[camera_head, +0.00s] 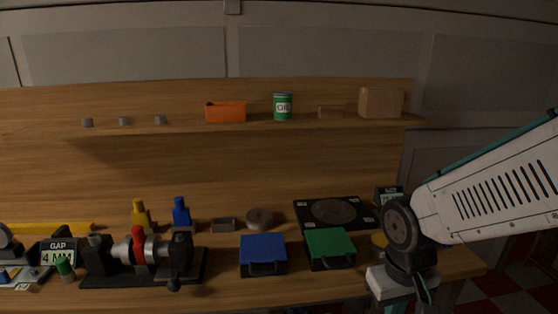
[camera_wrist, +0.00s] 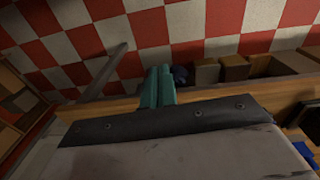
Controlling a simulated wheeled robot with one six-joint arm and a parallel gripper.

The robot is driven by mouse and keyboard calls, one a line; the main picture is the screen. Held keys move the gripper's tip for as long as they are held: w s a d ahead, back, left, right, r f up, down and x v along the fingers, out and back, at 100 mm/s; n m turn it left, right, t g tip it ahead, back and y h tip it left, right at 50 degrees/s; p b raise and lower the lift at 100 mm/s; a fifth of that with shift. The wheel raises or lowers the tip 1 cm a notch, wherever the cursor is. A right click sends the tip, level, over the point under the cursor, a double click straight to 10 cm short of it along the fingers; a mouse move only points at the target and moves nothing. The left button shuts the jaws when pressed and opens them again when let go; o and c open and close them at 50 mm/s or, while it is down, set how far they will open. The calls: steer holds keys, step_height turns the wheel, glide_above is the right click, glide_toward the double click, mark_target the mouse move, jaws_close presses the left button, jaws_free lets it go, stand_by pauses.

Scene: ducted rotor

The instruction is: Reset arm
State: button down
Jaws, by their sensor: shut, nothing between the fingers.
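My arm comes in from the right in the head view, over the right end of the bench. My gripper (camera_head: 422,291) hangs near the bench's right front edge, partly cut off by the bottom of the picture. In the wrist view my gripper's two teal fingers (camera_wrist: 158,86) lie side by side, shut with nothing held. Beyond them are the bench edge and the red and white checkered floor (camera_wrist: 150,28).
On the wooden bench are a black rig (camera_head: 140,262), a blue case (camera_head: 262,254), a green case (camera_head: 330,248) and a black plate with a disc (camera_head: 335,212). A shelf (camera_head: 250,127) behind holds an orange bin (camera_head: 226,112) and a green can (camera_head: 283,106).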

steer(key=s+d+r+m+t, duration=0.1)
steer(key=s+d+r, duration=0.4)
steer(key=s+r, duration=0.5)
steer(key=shift+s+r+m, duration=0.2)
steer(key=shift+r+m, duration=0.1)
steer(key=shift+r, duration=1.2)
